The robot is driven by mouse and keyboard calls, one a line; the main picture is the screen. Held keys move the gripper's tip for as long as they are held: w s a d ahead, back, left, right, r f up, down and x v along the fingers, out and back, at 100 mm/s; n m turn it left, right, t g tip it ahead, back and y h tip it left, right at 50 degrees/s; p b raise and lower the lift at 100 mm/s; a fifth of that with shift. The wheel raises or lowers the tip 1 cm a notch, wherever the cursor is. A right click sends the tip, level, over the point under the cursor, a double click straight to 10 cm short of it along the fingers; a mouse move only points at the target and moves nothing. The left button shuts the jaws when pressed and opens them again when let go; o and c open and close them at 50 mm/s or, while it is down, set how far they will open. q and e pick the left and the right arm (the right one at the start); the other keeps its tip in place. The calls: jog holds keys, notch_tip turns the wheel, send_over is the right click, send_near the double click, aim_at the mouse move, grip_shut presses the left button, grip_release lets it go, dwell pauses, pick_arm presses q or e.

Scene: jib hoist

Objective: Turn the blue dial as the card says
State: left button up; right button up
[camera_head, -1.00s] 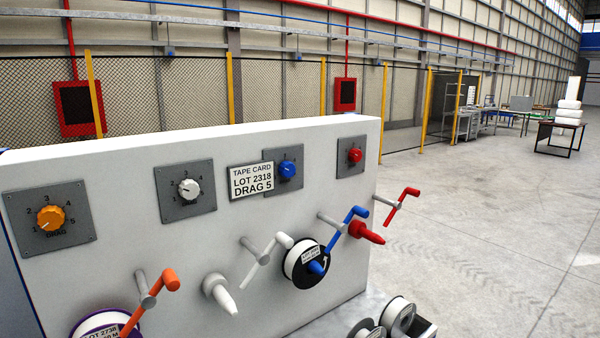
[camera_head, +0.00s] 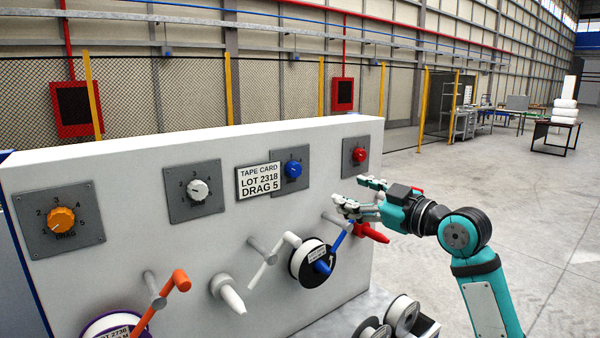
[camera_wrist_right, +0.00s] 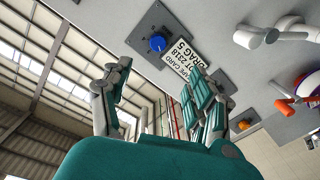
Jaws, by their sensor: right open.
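The blue dial (camera_head: 293,170) sits on a grey plate on the white panel (camera_head: 110,165), between the white and red dials. The card (camera_head: 259,181) reads "TAPE CARD LOT 2318 DRAG 5" and covers the left part of that plate. My right gripper (camera_head: 348,194) is open and empty, right of and below the blue dial, in front of the panel and apart from the dial. In the right wrist view the blue dial (camera_wrist_right: 157,43) and the card (camera_wrist_right: 178,50) show beyond the open fingers (camera_wrist_right: 160,95). My left gripper is not in view.
Other dials are orange (camera_head: 61,220), white (camera_head: 199,189) and red (camera_head: 359,155). Several cranks and spindles stick out below, including the blue crank (camera_head: 340,240) and red spindle (camera_head: 371,232) near my right gripper. A white reel (camera_head: 306,262) is on the blue spindle. Open floor lies right.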

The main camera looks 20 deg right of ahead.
aim_at(297, 171)
jog(key=p+x, duration=0.2)
jog(key=x, duration=0.3)
jog(key=p+x, duration=0.2)
jog(key=x, duration=0.4)
jog(key=r+p+x, duration=0.1)
jog(key=p+x, duration=0.2)
jog(key=x, duration=0.3)
jog(key=shift+w+a, duration=0.1)
jog(key=shift+w, duration=0.1)
jog(key=shift+f, duration=0.1)
jog(key=c, duration=1.2)
